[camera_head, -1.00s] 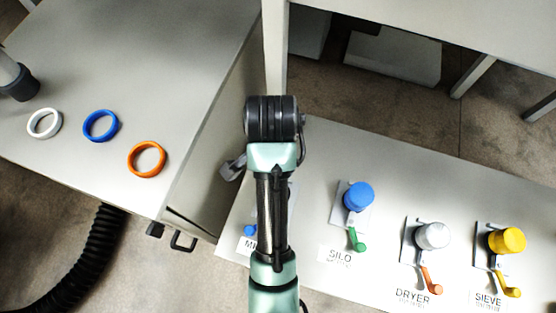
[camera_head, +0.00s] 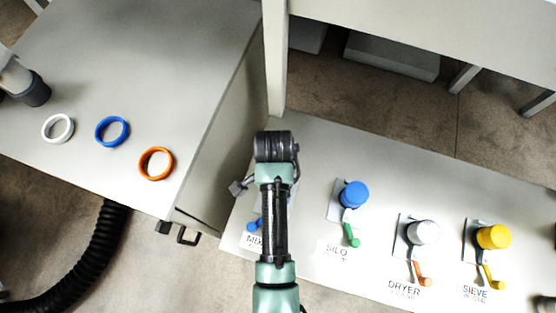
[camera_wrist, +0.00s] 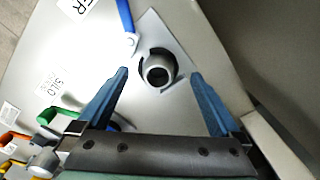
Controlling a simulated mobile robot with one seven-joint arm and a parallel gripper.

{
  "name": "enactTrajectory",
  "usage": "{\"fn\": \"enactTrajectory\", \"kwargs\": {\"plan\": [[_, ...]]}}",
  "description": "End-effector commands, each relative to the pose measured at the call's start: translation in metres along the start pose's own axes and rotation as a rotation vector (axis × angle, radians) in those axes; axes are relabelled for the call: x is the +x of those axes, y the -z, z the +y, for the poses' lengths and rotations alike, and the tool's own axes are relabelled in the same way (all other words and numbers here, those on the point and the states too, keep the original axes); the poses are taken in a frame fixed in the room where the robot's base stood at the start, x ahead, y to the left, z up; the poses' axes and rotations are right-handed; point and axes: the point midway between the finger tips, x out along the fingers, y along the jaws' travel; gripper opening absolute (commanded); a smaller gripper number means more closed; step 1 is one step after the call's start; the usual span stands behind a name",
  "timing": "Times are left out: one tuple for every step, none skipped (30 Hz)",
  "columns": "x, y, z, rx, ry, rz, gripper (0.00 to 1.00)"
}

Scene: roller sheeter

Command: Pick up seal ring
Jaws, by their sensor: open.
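Three rings lie flat and apart in a row on the left bench: a white ring (camera_head: 43,129), a blue ring (camera_head: 97,132) and an orange ring (camera_head: 141,165). The frames do not show which one is the seal ring. My gripper (camera_wrist: 160,75) is open and empty in the wrist view. Its blue fingers stand either side of a short grey hollow port (camera_wrist: 158,70) with a dark band around its base; I cannot tell if that band is a ring or a shadow. In the head view my arm hides most of this station. The rings are far left of my arm.
The right bench carries the silo station with a blue cap (camera_head: 354,194), the dryer with a white cap (camera_head: 423,232) and the sieve with a yellow cap (camera_head: 493,237), each with a lever. A blue lever (camera_wrist: 126,20) stands beside the port. A black hose (camera_head: 90,255) hangs lower left.

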Motion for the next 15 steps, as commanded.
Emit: {"fn": "enactTrajectory", "kwargs": {"plan": [[0.007, -0.001, 0.003, 0.000, -0.005, -0.003, 1.00], [0.012, -0.001, 0.004, 0.000, -0.005, -0.003, 1.00], [0.018, 0.000, 0.004, 0.000, -0.005, -0.003, 1.00], [0.023, 0.000, 0.004, -0.001, -0.004, -0.002, 1.00], [0.027, 0.000, 0.003, -0.001, -0.003, -0.002, 1.00], [0.031, 0.000, 0.003, -0.001, -0.002, -0.001, 1.00], [0.033, 0.000, 0.003, -0.001, -0.002, -0.001, 1.00], [0.035, 0.000, 0.003, -0.001, -0.002, -0.001, 1.00], [0.037, 0.000, 0.003, -0.001, -0.001, -0.001, 1.00], [0.038, 0.000, 0.003, -0.001, 0.000, 0.000, 1.00], [0.038, 0.000, 0.003, -0.001, 0.000, 0.000, 1.00], [0.038, 0.000, 0.003, -0.001, 0.000, 0.000, 1.00], [0.038, 0.000, 0.003, -0.001, 0.001, 0.000, 1.00], [0.038, 0.000, 0.003, -0.001, 0.001, 0.000, 1.00], [0.038, 0.000, 0.003, -0.001, 0.001, 0.000, 1.00]]}}
